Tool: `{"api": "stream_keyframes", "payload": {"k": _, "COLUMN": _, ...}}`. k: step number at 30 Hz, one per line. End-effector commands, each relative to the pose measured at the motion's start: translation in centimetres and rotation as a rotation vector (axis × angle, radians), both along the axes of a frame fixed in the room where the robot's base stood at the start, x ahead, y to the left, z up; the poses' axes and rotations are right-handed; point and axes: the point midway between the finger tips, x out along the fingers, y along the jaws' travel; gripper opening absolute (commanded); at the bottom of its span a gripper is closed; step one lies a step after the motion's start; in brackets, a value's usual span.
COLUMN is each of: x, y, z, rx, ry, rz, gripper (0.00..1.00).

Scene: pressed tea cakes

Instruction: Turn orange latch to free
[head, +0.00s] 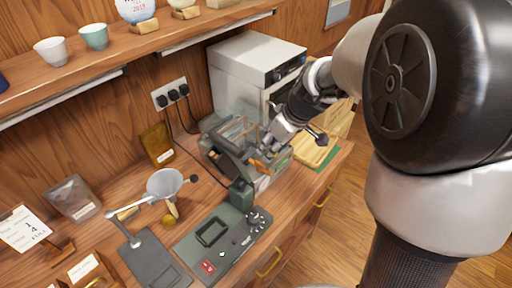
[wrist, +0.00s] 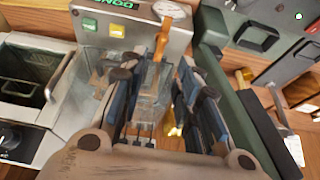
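The orange latch (wrist: 160,42) is a narrow upright lever on the front of a grey machine (wrist: 140,45) in the wrist view. In the head view the latch (head: 258,165) shows as a small orange piece just below my gripper (head: 270,146). In the wrist view my gripper (wrist: 154,85) has its two dark fingers apart, with a clear gap between them. The latch stands beyond the fingertips, roughly in line with that gap. I cannot tell whether either finger touches it.
A dark green control box (head: 222,238) with a dial stands in front. A white oven-like appliance (head: 240,62) is behind.

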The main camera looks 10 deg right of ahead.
Motion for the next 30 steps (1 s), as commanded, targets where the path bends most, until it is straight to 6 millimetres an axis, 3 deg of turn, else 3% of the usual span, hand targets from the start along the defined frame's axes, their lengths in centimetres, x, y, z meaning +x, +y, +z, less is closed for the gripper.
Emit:
{"api": "stream_keyframes", "payload": {"k": 1, "x": 0.3, "y": 0.3, "z": -1.5, "rx": 0.000, "ry": 0.005, "rz": 0.002, "gripper": 0.30}}
{"api": "stream_keyframes", "payload": {"k": 6, "x": 1.4, "y": 1.1, "z": -4.8, "rx": 0.000, "ry": 0.004, "rz": 0.002, "gripper": 0.30}}
{"api": "stream_keyframes", "payload": {"k": 12, "x": 2.4, "y": 1.8, "z": -7.5, "rx": 0.000, "ry": 0.002, "rz": 0.002, "gripper": 0.30}}
{"api": "stream_keyframes", "payload": {"k": 26, "x": 2.8, "y": 2.1, "z": -8.5, "rx": 0.000, "ry": 0.000, "rz": 0.000, "gripper": 0.30}}
{"api": "stream_keyframes", "payload": {"k": 30, "x": 2.8, "y": 2.1, "z": -8.5, "rx": 0.000, "ry": 0.000, "rz": 0.000, "gripper": 0.21}}
